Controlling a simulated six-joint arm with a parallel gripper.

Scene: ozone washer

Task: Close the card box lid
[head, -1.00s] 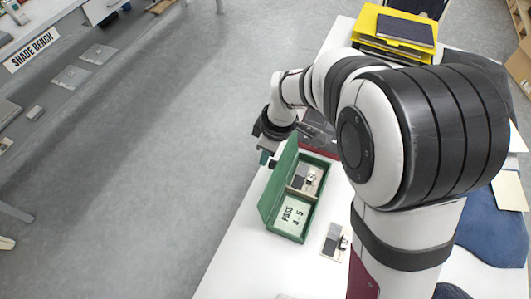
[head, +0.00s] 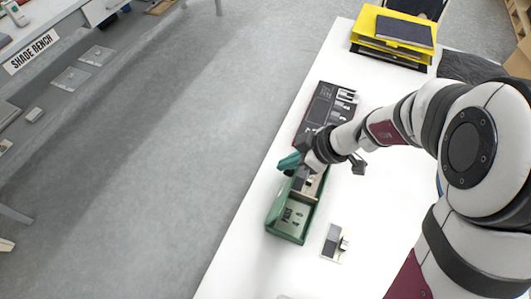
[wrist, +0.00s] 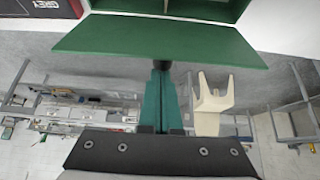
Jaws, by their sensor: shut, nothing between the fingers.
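The green card box (head: 288,237) sits near the table's left edge, with cards inside. Its lid (head: 277,208) is hinged on the left side and stands open; it shows as a broad green panel in the wrist view (wrist: 160,42), with the box (wrist: 165,7) beyond it. My gripper (head: 289,161) is at the far end of the box, above the lid's far part. In the wrist view its teal fingers (wrist: 160,70) are shut together and empty, with the tips at the lid's free edge. Contact cannot be told for sure. My wrist hides the box's far end.
A small card piece (head: 335,242) lies right of the box. A dark printed board (head: 325,108) lies beyond it, and a yellow tray (head: 362,38) with a dark folder stands at the back. Left of the table is open floor, with a labelled bench (head: 32,52) beyond.

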